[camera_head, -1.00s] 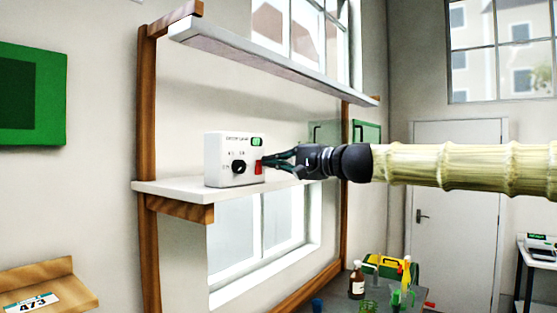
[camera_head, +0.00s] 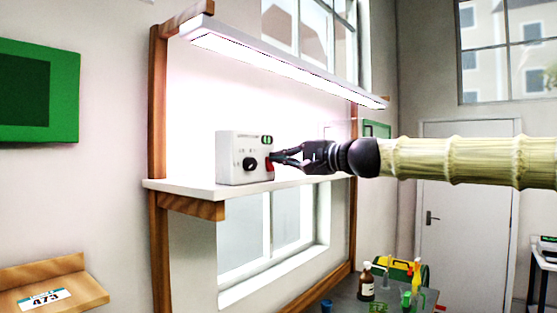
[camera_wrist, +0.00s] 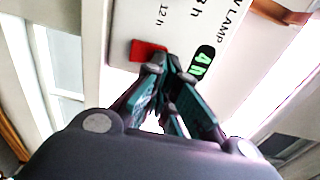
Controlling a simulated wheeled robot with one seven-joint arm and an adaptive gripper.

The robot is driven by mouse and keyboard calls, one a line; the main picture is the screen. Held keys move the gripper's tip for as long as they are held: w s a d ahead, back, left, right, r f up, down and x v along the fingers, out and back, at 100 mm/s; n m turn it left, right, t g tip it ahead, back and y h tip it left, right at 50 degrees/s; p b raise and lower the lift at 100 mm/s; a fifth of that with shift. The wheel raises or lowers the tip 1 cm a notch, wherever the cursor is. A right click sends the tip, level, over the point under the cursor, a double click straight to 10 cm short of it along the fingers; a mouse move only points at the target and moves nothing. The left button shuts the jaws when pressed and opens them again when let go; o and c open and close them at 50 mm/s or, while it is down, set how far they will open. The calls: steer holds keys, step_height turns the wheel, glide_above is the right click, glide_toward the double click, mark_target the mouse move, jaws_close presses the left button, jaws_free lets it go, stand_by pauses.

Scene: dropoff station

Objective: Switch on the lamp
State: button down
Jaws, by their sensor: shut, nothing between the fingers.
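The lamp (camera_head: 290,65) is a long light bar under the upper shelf, and it glows bright white. Its white control box (camera_head: 235,157) stands on the lower shelf, with a black dial (camera_head: 250,164), a red switch (camera_head: 269,166) and a green display (camera_head: 267,140). In the wrist view the display (camera_wrist: 204,62) reads "4h". My gripper (camera_head: 276,157) is shut and empty, its fingertips at the red switch (camera_wrist: 147,50). In the wrist view they cover part of the switch's edge; whether they press it I cannot tell.
The lower shelf (camera_head: 185,189) bears the control box and has wooden posts. A table with a brown bottle (camera_head: 366,285) and a yellow-green case is below right.

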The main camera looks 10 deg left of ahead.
steer(key=shift+d+r, duration=0.1)
steer(key=s+d+r+b, duration=0.1)
steer(key=s+d+r, duration=0.1)
steer(key=d, duration=0.3)
steer(key=s+d+r+b, duration=0.2)
steer(key=s+d+r, duration=0.1)
steer(key=d, duration=0.3)
steer(key=shift+d+r, duration=0.15)
steer(key=shift+r, duration=0.4)
